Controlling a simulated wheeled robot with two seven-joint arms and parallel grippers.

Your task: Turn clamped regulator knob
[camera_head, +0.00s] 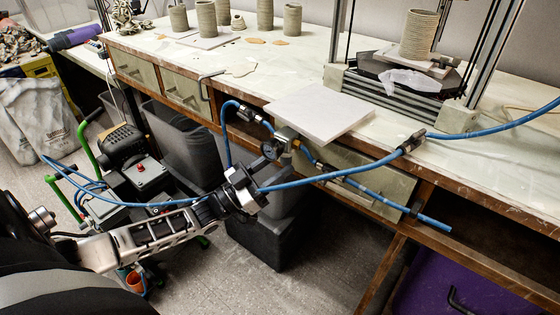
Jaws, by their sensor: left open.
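A small regulator (285,135) with brass-coloured fittings is at the front edge of the workbench. A dark round gauge (270,150) hangs beside it, and blue hoses join it from both sides. The knob is too small to tell apart clearly from the body. My left gripper (254,182) is open and empty, below and a little left of the regulator, with a gap between them. A blue hose (310,179) runs past the gripper tips; I cannot tell whether they touch. My right gripper is not in view.
A pale board (319,113) lies on the bench (480,161) just behind the regulator. A metal-framed clay printer (387,95) stands at the right. Grey bins (185,142) stand under the bench. A compressor (140,175) with green handles is at the left. Hoses cross the space before the bench.

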